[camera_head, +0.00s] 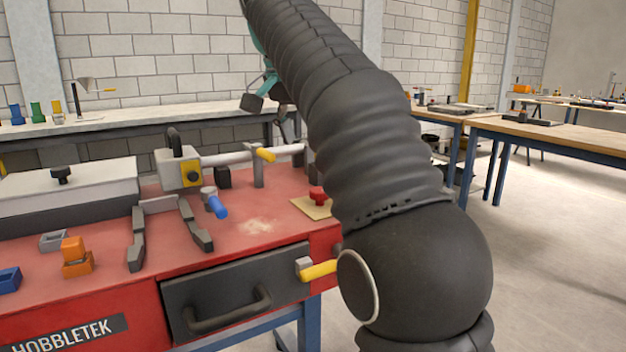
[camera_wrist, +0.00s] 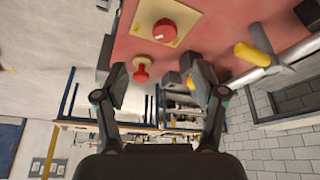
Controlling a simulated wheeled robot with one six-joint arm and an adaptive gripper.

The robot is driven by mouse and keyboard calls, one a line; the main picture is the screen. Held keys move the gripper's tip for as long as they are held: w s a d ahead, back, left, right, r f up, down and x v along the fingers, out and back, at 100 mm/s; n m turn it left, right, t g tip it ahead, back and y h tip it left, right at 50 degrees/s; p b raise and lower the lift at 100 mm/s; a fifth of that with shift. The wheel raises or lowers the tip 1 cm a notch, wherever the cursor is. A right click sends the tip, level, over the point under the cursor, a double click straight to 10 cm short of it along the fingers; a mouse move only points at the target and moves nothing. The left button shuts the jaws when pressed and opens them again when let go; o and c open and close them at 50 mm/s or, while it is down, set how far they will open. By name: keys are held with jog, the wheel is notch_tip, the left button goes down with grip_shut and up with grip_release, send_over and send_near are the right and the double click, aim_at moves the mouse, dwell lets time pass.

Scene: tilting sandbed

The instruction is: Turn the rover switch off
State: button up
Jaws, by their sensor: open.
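No label naming a rover switch is readable. A red knob (camera_head: 317,196) sits on a cream plate at the red bench's right side. It also shows at the top of the wrist view (camera_wrist: 166,31). A second red knob-like part (camera_wrist: 141,70) shows between the fingers in the wrist view, apparently at the bench's edge. A pale box with a yellow plate and dark knob (camera_head: 192,172) stands at the bench's back. My gripper (camera_wrist: 160,82) is open and empty, apart from the red knobs. In the head view it is partly hidden behind my arm, above the bench's back.
A pipe with a yellow-handled valve (camera_head: 264,154) runs along the back. A blue-handled part (camera_head: 217,205), an orange block (camera_head: 76,257) and grey bars stand on the bench. A drawer (camera_head: 237,293) and yellow handle (camera_head: 318,271) face front. Floor at right is clear.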

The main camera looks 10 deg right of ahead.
aim_at(319, 190)
jog(key=shift+m, duration=0.5)
jog(key=x, duration=0.8)
jog(key=w+x, duration=0.1)
jog(key=x, duration=0.4)
jog(key=shift+r, duration=0.15)
jog(key=c, duration=1.1)
